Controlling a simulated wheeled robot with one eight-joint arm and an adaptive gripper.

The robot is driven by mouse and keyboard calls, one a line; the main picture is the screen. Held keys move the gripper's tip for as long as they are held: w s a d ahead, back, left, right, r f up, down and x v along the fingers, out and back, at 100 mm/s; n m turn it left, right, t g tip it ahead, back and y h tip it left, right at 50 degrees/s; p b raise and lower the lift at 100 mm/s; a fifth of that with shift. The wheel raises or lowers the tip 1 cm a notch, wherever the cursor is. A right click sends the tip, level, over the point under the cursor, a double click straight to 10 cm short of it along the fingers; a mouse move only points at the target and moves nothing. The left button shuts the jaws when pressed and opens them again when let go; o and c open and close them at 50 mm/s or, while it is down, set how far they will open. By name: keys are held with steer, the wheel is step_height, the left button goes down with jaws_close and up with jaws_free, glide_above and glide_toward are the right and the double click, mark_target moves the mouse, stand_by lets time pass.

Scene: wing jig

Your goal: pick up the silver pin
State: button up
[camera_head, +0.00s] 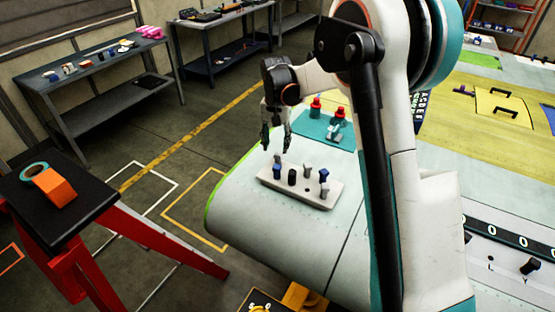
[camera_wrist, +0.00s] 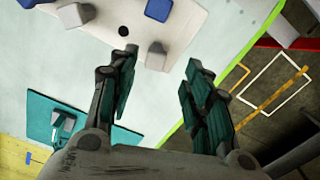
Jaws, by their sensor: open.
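Several pins stand in a pale tray (camera_head: 310,195) on the wing surface; the tray also shows at the top of the wrist view (camera_wrist: 110,12). The pins I see as silver are a back one (camera_head: 307,167), a front right one (camera_head: 324,189) and one at the tray's left end (camera_head: 277,158). In the wrist view, one silver pin (camera_wrist: 155,56) appears between my fingertips, and another (camera_wrist: 75,14) stands to the left. My gripper (camera_head: 276,147) hangs over the tray's left end, fingers down. Its fingers (camera_wrist: 161,62) are apart, with nothing held.
Blue pins (camera_head: 323,175) and a black pin (camera_head: 292,177) stand close by. A teal mat (camera_head: 312,128) behind the tray bears red-topped items (camera_head: 339,114). The wing's green edge (camera_head: 209,207) is left of the tray. A black-topped red stand (camera_head: 75,222) stands left.

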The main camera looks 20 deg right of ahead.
mark_target(278, 153)
steer(key=f, duration=0.7)
steer(key=shift+d+f, duration=0.15)
steer(key=shift+d, duration=0.15)
jaws_close()
